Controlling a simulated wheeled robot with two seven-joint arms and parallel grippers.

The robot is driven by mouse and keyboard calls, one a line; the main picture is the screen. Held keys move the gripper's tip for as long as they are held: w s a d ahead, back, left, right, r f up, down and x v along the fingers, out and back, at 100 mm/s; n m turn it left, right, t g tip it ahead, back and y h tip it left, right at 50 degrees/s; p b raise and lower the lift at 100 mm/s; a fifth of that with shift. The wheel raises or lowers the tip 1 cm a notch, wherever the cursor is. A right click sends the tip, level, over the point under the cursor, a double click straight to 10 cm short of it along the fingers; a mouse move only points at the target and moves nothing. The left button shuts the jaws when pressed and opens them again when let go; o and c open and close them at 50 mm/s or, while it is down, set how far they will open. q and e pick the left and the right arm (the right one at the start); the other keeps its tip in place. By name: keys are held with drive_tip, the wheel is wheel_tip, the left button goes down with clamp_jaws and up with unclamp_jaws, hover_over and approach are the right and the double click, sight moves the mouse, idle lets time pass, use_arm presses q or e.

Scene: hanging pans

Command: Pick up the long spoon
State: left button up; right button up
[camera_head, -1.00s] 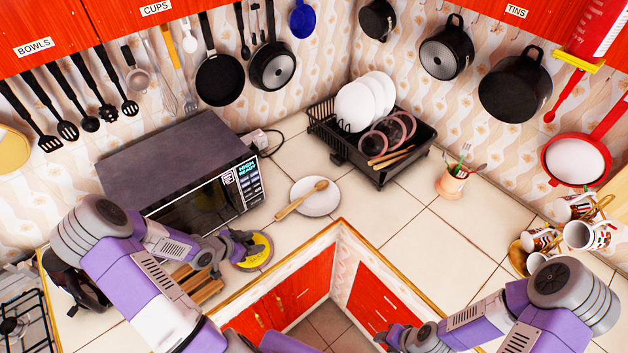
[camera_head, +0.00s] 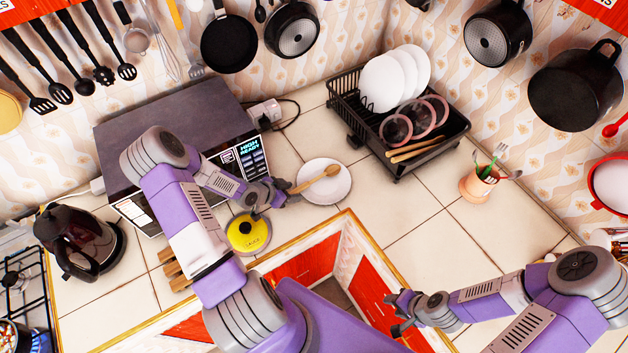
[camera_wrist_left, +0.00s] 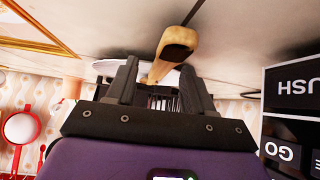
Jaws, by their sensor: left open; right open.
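A long wooden spoon (camera_head: 322,178) lies across a white plate (camera_head: 318,197) on the tiled counter, its handle pointing to the lower left. My left gripper (camera_head: 287,192) is at the handle end, at the plate's left edge. In the left wrist view the fingers (camera_wrist_left: 160,72) are apart, with the tan spoon (camera_wrist_left: 178,43) showing just beyond and between their tips. Whether they touch it cannot be told. My right gripper (camera_head: 400,315) is open and empty over the front edge of the counter, away from the spoon.
A microwave (camera_head: 175,130) stands left of the plate. A yellow-lidded pot (camera_head: 248,230) stands just below my left gripper. A black dish rack (camera_head: 452,140) stands behind right, and a utensil cup (camera_head: 478,186) at right. Pans hang on the wall.

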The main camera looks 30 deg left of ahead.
use_arm(q)
drive_tip(key=shift+w+d+f, duration=0.1)
drive_tip(key=shift+w+f, duration=0.15)
drive_tip(key=shift+w, duration=0.05)
drive_tip(key=shift+c, duration=0.4)
clamp_jaws()
drive_tip(key=shift+r, duration=0.1)
